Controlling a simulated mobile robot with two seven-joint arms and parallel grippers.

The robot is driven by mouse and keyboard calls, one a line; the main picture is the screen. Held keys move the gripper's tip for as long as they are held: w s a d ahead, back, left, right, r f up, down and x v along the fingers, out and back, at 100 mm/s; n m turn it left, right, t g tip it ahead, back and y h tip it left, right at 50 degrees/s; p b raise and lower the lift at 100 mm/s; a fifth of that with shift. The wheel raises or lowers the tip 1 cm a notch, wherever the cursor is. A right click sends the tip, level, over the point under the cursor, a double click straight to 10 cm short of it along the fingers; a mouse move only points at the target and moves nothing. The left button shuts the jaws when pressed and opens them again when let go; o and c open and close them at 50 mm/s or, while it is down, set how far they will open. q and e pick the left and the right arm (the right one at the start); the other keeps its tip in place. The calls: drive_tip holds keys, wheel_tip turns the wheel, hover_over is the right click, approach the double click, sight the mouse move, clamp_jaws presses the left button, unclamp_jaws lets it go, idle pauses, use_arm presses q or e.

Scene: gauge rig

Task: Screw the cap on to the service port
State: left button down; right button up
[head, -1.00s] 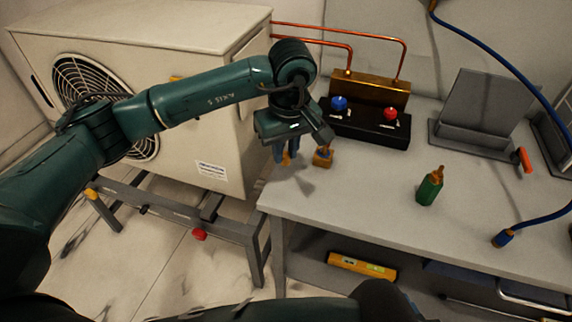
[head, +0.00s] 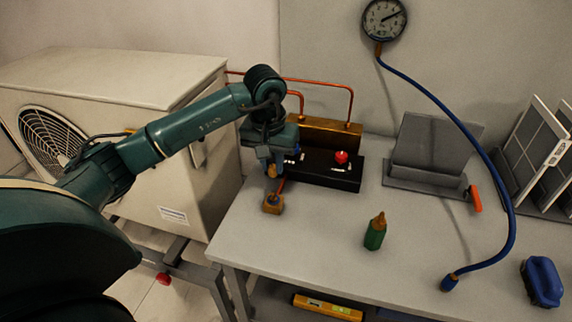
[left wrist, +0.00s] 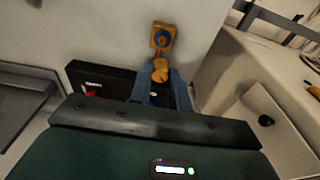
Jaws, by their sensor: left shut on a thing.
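The service port appears to be the small brass block (head: 273,204) with a blue ring on top, near the left edge of the bench. It also shows in the left wrist view (left wrist: 162,36), just beyond my fingertips. My left gripper (head: 271,168) is shut on a small brass cap (left wrist: 160,71), largely hidden by the fingers in the head view. The gripper hangs just behind and above the block in the head view. Cap and port look apart, though the exact gap is hard to tell. My right gripper is not in view.
A black valve base (head: 336,176) with a red knob (head: 341,157) stands close right of my gripper. A green bottle (head: 375,234), grey stand (head: 425,160), blue hose (head: 507,190) and blue object (head: 541,281) lie farther right. The front middle of the bench (head: 310,240) is clear.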

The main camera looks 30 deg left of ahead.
sight(272, 168)
use_arm(q)
drive_tip(key=shift+a, duration=0.1)
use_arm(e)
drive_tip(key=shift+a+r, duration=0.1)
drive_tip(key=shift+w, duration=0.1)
use_arm(q)
drive_tip(key=shift+f+b, duration=0.85)
drive_tip(key=shift+b, duration=0.05)
wheel_tip(272, 168, down, 2)
drive_tip(key=shift+f+b, duration=0.2)
drive_tip(key=shift+b, duration=0.8)
drive_tip(key=shift+f+b, duration=0.45)
drive_tip(key=shift+f, duration=0.15)
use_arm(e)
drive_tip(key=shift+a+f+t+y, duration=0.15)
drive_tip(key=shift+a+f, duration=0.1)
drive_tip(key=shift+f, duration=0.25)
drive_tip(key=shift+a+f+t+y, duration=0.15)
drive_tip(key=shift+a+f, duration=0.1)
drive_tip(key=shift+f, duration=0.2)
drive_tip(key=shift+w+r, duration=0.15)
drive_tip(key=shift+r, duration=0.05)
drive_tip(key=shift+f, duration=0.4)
use_arm(q)
drive_tip(key=shift+f+b, duration=0.25)
drive_tip(key=shift+b, duration=0.2)
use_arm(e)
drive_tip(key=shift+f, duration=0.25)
